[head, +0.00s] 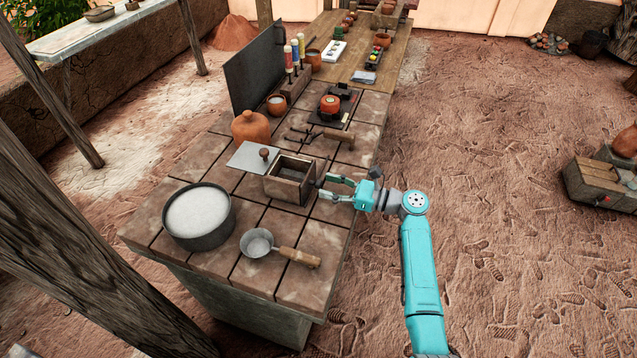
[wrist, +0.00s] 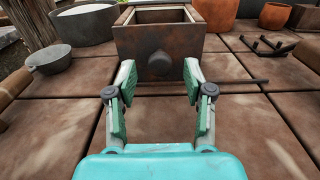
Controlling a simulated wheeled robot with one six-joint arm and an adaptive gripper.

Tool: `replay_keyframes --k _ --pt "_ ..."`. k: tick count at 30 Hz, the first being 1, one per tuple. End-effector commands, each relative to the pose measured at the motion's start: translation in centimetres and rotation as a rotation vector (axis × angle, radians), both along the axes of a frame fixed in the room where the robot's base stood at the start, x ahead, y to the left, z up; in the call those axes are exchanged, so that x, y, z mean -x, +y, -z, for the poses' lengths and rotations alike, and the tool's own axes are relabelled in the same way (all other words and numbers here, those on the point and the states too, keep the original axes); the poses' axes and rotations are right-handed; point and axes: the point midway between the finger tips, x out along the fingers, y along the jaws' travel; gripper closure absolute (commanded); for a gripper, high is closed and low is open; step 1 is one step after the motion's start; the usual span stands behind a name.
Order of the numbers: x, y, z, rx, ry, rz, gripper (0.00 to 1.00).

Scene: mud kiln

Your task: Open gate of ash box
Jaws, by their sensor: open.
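The ash box (head: 291,178) is a small rusty-brown box with an open top on the tiled counter. In the wrist view its front face (wrist: 185,45) is straight ahead, with a dark round knob (wrist: 159,63) low in the middle. My gripper (head: 325,188) is open and empty at the box's right side. In the wrist view its two teal fingers (wrist: 159,78) stand apart on either side of the knob, a little short of it, not visibly touching it.
A pot of white powder (head: 199,213) and a wooden-handled ladle (head: 260,243) stand nearer on the counter. An orange jar (head: 250,127) and dark tongs (head: 318,133) lie farther back. Open ground lies right of the counter.

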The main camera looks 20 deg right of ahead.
Motion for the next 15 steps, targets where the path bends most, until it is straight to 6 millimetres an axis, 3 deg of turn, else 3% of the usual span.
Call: replay_keyframes --k 6,15 --pt "-1.6 2.2 0.0 0.000 0.000 -0.001 0.48" --pt "-2.1 2.8 0.0 0.001 -0.001 0.001 0.48"
